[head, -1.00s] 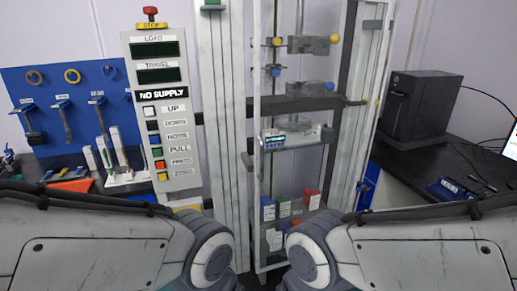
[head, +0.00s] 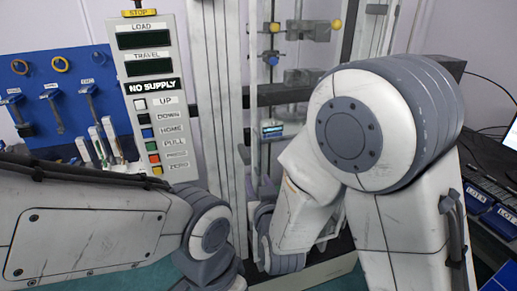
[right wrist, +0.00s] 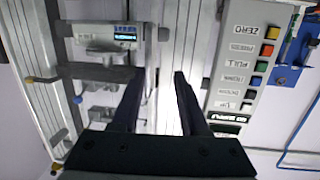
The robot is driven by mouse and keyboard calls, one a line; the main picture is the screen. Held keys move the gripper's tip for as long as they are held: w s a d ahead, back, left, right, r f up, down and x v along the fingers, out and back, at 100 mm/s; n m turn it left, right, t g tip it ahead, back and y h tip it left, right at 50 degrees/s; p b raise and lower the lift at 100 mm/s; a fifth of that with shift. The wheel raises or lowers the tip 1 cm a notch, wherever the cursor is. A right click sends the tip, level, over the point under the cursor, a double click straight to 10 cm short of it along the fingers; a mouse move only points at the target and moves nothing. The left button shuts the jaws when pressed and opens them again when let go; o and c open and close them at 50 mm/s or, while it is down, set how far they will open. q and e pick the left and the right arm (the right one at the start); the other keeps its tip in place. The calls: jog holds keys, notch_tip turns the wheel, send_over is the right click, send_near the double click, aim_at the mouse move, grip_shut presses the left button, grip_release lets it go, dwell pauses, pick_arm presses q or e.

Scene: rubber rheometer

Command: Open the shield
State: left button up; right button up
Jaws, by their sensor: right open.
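The shield (head: 254,100) is a clear panel in a pale upright frame on the front of the testing machine, right of the wide white column. It looks closed, but my right arm covers its lower right part. My right arm crosses in front of the machine in the head view, and its fingers are hard to make out there. In the right wrist view, which is turned upside down, my right gripper (right wrist: 160,74) is open and empty, with its two dark fingers apart in front of the machine's uprights. I cannot tell whether they touch the shield. My left gripper is out of view.
The control panel (head: 154,95) with its coloured buttons stands left of the column. A blue tool board (head: 70,95) hangs further left. Clamps (head: 305,77) and a small device with a lit display (head: 272,130) are inside the machine. Blue bins (head: 480,200) sit at the right.

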aim_at(259, 153)
jog(key=shift+t+h, duration=0.3)
jog(key=shift+t, duration=0.5)
jog(key=w+p, duration=0.1)
jog(key=w, duration=0.2)
jog(key=w+r+p, duration=0.1)
jog(key=w, duration=0.2)
jog(key=w+r+p, duration=0.1)
jog(key=w, duration=0.3)
jog(key=shift+d, duration=0.25)
jog(key=shift+w+a+p, duration=0.1)
jog(key=shift+w+p, duration=0.2)
jog(key=shift+w, duration=0.2)
grip_shut()
